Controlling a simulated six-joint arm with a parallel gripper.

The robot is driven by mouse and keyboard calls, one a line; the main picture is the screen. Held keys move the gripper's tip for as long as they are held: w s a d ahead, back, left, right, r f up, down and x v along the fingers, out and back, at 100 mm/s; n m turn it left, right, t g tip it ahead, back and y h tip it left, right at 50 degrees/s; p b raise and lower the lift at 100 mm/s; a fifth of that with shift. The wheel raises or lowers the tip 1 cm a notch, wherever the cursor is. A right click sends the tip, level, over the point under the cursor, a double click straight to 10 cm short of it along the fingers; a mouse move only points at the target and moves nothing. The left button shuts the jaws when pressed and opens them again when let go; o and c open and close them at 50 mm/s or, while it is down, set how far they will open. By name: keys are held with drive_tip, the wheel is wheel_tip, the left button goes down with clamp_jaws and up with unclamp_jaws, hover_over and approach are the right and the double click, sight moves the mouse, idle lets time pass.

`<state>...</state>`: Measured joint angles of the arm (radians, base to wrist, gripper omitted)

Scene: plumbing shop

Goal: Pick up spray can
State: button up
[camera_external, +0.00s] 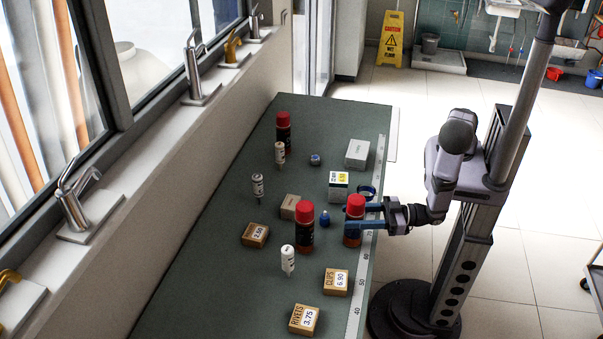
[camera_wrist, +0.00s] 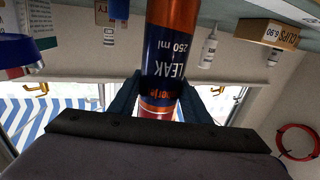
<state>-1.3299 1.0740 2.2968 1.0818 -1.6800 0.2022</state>
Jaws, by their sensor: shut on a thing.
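A spray can with a red cap (camera_external: 354,206) stands upright near the right edge of the green table. My gripper (camera_external: 362,224) reaches it from the right and is shut on its body. In the wrist view the same can (camera_wrist: 166,45) appears upside down, blue and orange with "LEAK 250 ml" lettering, between my two blue fingers (camera_wrist: 158,100). I cannot tell whether its base touches the table. Two similar red-capped cans stand on the table, one (camera_external: 305,228) just left of the held can and one (camera_external: 284,132) at the far end.
A white bottle (camera_external: 288,260) stands toward the front. Windows and taps line the left wall.

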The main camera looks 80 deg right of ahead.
sight(357, 199)
drive_tip(key=shift+r+b, duration=0.6)
drive_tip(key=shift+r, duration=4.3)
drive_tip(key=w+d+r+m+g+h+b, duration=0.15)
drive_tip(key=w+d+m+h, duration=0.45)
drive_tip(key=d, duration=0.8)
drive_tip(key=w+d+r+m+h+b, duration=0.1)
drive_tip(key=w+d+r+m+h, duration=0.15)
drive_tip(key=w+d+h, duration=0.85)
drive_tip(key=s+d+r+m+g+h, duration=0.1)
drive_tip(key=s+d+m+g, duration=0.2)
drive_tip(key=d, duration=0.5)
drive_tip(key=s+d+r+m+g+h, duration=0.1)
drive_tip(key=s+d+m+g+h, duration=0.15)
drive_tip(key=d, duration=0.55)
drive_tip(key=s+d+m+g+h, duration=0.25)
drive_tip(key=s+m+g, duration=0.25)
drive_tip(key=s+g, duration=0.25)
wheel_tip(357, 199, down, 10)
drive_tip(key=shift+d+f+y, duration=0.15)
drive_tip(key=shift+d+y, duration=0.15)
drive_tip(key=shift+y, duration=0.1)
drive_tip(key=shift+f+t, duration=0.15)
drive_tip(key=shift+t, duration=0.1)
